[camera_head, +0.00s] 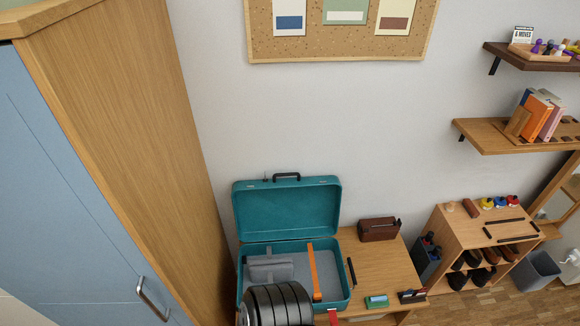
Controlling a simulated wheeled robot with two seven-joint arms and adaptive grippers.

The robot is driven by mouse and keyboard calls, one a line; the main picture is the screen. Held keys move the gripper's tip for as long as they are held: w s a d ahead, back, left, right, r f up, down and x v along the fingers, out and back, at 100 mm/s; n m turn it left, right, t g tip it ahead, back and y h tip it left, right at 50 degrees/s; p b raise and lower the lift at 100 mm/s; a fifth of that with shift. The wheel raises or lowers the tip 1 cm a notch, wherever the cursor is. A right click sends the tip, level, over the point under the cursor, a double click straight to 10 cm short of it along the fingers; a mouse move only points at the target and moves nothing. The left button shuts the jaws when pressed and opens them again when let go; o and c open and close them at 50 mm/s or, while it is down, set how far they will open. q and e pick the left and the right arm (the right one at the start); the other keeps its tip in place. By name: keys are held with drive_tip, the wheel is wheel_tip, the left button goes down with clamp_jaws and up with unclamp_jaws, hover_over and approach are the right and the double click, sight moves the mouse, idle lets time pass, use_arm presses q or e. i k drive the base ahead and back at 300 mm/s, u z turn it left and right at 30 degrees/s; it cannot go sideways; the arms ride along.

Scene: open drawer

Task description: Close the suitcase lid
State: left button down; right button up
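The teal suitcase stands open on a wooden table (385,262). Its lid (285,212) is raised upright at the back, near the wall, with a black handle (286,176) on its top edge. The base (348,295) lies flat in front, lined in grey. A grey pouch (270,268) lies inside at the left, and an orange strap (314,272) runs over the base at the right. A dark ribbed rounded shape (275,303) covers the front left of the base. Neither of my grippers can be made out.
A brown case (379,229) and a teal device (377,301) are on the table right of the suitcase. A tall wooden cabinet (130,120) with a blue door stands close on the left. A shoe rack (480,245) and wall shelves (515,135) are at right.

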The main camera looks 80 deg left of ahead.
sight(273, 209)
drive_tip(key=u, duration=0.6)
drive_tip(key=i, duration=1.05)
drive_tip(key=u, duration=0.9)
